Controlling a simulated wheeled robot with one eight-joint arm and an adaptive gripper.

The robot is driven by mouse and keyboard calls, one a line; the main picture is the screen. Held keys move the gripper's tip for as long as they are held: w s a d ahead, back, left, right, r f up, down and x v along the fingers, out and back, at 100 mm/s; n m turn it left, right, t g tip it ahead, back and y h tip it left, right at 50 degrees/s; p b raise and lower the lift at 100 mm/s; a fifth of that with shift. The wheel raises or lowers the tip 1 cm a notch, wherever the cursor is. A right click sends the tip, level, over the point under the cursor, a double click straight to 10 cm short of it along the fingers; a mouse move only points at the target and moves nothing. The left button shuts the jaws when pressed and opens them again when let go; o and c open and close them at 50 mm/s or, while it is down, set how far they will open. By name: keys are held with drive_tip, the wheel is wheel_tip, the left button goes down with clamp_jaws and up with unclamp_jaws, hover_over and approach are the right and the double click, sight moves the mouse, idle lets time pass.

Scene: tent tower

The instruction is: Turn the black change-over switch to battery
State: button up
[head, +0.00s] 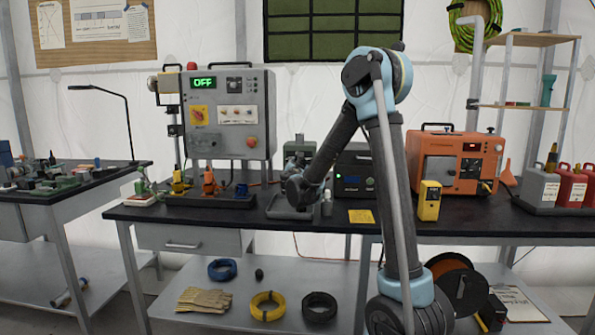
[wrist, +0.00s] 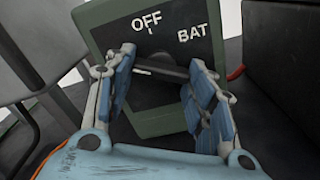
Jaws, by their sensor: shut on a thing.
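The change-over switch is a green box with a black face (wrist: 190,22), marked OFF at the top and BAT to the right in the wrist view. Its black handle (wrist: 163,73) lies between my fingers, and its pointer side is partly hidden, so I cannot tell its exact setting. My gripper (wrist: 163,85) is shut on the handle, with a blue-padded finger on each side. In the head view the green box (head: 299,148) stands on the bench behind my gripper (head: 300,190), and my arm hides part of it.
A grey panel (head: 262,95) showing OFF stands to the left, with coloured clamps (head: 208,182) before it. A dark unit (head: 352,185) is close on the right, then an orange generator (head: 460,150). A yellow meter (head: 429,200) stands near the bench's front edge.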

drive_tip(key=shift+m, duration=0.3)
drive_tip(key=shift+r+m, duration=0.15)
drive_tip(key=shift+m, duration=5.7)
drive_tip(key=shift+r+m, duration=0.1)
drive_tip(key=shift+m, duration=5.75)
drive_tip(key=o, duration=1.1)
drive_tip(key=shift+c, duration=0.2)
